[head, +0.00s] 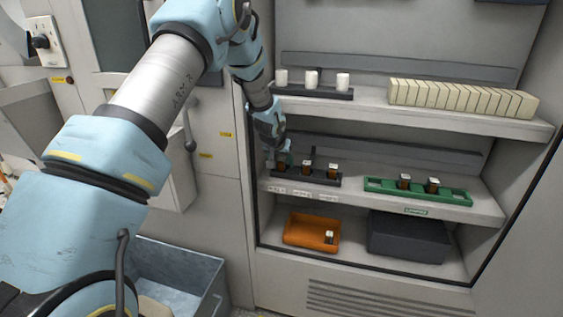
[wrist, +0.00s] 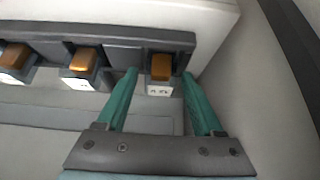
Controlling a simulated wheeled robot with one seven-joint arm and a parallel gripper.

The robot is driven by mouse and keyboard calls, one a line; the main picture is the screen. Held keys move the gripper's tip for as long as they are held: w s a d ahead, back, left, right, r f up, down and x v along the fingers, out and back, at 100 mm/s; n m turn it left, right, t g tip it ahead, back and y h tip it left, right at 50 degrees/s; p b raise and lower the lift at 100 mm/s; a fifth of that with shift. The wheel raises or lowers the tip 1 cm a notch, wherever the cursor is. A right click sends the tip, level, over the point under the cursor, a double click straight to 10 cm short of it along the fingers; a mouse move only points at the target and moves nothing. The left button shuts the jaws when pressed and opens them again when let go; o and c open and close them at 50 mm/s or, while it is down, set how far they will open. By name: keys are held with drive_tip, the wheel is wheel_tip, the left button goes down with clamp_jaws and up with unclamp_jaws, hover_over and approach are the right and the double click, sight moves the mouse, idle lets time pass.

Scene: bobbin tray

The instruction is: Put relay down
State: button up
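A relay with an amber body and a pale labelled face (wrist: 160,74) sits in the end slot of the dark rack (wrist: 120,34), at the right in the wrist view. My gripper (wrist: 160,73) has its two green fingers on either side of this relay, with a visible gap on each side. In the head view my gripper (head: 282,161) is at the left end of the rack (head: 318,183) on the middle shelf and partly hides that relay. Two more relays, a middle one (head: 307,167) and a right one (head: 332,171), stand in the same rack.
A green tray (head: 452,196) with two relays is to the right on that shelf. An orange bin (head: 298,232) with one relay and a dark bin (head: 408,240) are below. White cylinders (head: 312,77) and a row of cream blocks (head: 460,97) stand on the shelf above.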

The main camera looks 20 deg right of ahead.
drive_tip(key=shift+r, duration=0.25)
drive_tip(key=b+v, duration=0.2)
drive_tip(key=v, duration=1)
drive_tip(key=shift+f, duration=0.15)
